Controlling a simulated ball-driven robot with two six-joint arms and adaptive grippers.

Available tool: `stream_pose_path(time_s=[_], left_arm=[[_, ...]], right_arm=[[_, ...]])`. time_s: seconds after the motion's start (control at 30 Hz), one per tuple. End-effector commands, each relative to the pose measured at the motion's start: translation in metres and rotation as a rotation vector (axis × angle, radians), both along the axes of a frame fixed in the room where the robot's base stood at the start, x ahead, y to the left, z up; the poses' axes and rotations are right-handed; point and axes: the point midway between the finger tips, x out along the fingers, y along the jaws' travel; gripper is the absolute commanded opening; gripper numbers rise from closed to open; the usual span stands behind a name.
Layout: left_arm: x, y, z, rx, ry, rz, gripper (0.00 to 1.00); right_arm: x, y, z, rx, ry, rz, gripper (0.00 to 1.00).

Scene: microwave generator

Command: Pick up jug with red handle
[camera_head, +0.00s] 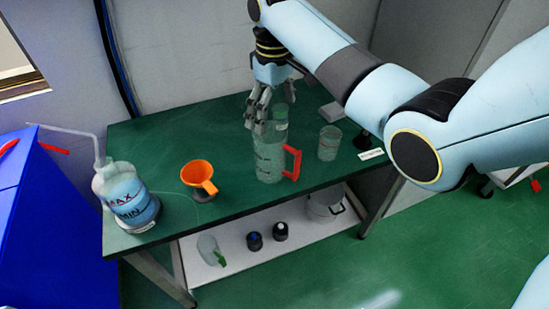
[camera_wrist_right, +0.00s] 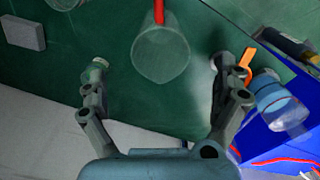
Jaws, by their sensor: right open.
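A clear jug with a red handle (camera_head: 268,162) stands upright on the green table in the head view. Its red handle (camera_head: 294,163) points right. In the right wrist view the jug (camera_wrist_right: 161,55) is at the top centre, with the handle (camera_wrist_right: 158,12) pointing up out of the picture. My right gripper (camera_head: 258,122) hangs over the jug's top in the head view and overlaps its upper part. It is open and empty. In the wrist view its fingers (camera_wrist_right: 160,66) spread left and right of the jug, with gaps on both sides. My left gripper is not in view.
A clear beaker (camera_head: 329,143) stands right of the jug. An orange funnel (camera_head: 199,175) and a bottle of blue liquid (camera_head: 130,203) stand left. More clear glassware (camera_head: 281,117) shows behind the jug. A lower shelf (camera_head: 295,243) holds small containers. A blue box (camera_head: 45,220) is far left.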

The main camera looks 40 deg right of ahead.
Motion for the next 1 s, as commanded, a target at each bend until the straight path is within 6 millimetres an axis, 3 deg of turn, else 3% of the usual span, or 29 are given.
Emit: stream_pose_path(time_s=[0.1, 0.33, 0.6, 0.87, 1.0], left_arm=[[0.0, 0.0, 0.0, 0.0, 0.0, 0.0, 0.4], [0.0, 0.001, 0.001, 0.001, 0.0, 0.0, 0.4], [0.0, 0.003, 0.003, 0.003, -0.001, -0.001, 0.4], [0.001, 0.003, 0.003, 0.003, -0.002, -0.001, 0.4], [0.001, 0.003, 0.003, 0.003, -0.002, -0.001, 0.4]], right_arm=[[-0.001, 0.0, -0.02, -0.001, 0.002, 0.0, 1.0], [-0.002, 0.0, -0.041, -0.001, 0.002, -0.001, 1.0], [-0.003, 0.0, -0.08, 0.0, 0.0, -0.002, 1.0], [-0.003, 0.0, -0.084, -0.001, -0.002, -0.001, 1.0], [-0.003, 0.0, -0.084, -0.001, -0.002, -0.001, 0.84]])
